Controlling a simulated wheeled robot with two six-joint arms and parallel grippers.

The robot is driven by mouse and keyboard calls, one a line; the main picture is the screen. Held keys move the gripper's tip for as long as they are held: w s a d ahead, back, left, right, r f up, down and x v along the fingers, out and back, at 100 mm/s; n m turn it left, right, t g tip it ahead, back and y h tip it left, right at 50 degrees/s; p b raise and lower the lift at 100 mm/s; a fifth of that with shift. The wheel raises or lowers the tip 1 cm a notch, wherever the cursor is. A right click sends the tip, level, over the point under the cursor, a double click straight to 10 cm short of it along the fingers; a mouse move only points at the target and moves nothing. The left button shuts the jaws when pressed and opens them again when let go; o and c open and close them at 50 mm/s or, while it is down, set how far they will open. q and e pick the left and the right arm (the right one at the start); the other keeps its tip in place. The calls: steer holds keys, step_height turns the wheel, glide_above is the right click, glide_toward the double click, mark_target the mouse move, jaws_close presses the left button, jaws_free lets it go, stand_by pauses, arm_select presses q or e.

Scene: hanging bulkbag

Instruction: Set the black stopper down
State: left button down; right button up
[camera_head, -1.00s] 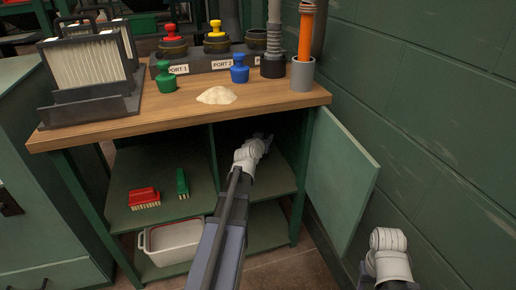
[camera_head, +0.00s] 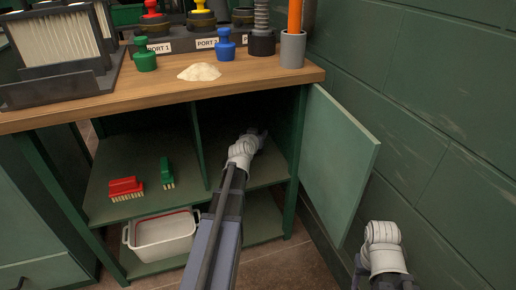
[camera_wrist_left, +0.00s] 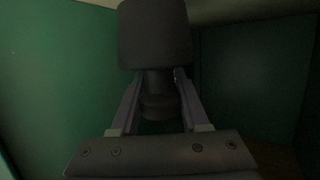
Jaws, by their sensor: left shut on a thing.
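In the left wrist view my left gripper (camera_wrist_left: 158,95) is shut on the black stopper (camera_wrist_left: 155,38), whose wide dark body shows beyond the fingers and whose narrower part sits between them. In the head view my left arm reaches into the dark right compartment of the cabinet under the bench, and the left gripper (camera_head: 254,135) is there in shadow. The stopper cannot be made out in the head view. Whether it touches the shelf is too dark to tell. My right arm's white wrist shows at the lower right, but its gripper is not visible.
The cabinet door (camera_head: 338,160) stands open on the right, near the green wall. A red brush (camera_head: 125,187) and a green brush (camera_head: 167,174) lie in the left compartment. A white tub (camera_head: 163,236) is below. Green stopper (camera_head: 145,58), blue stopper (camera_head: 225,46) and powder (camera_head: 199,72) are on the bench.

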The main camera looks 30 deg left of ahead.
arm_select(q)
steer(key=shift+f, duration=0.1)
step_height(320, 180, down, 4)
steer(key=b, duration=0.3)
steer(key=shift+r, duration=0.25)
steer(key=shift+f+b, duration=0.2)
steer(key=shift+b, duration=0.2)
steer(key=shift+c, duration=2)
jaws_free()
steer(key=shift+r, duration=0.15)
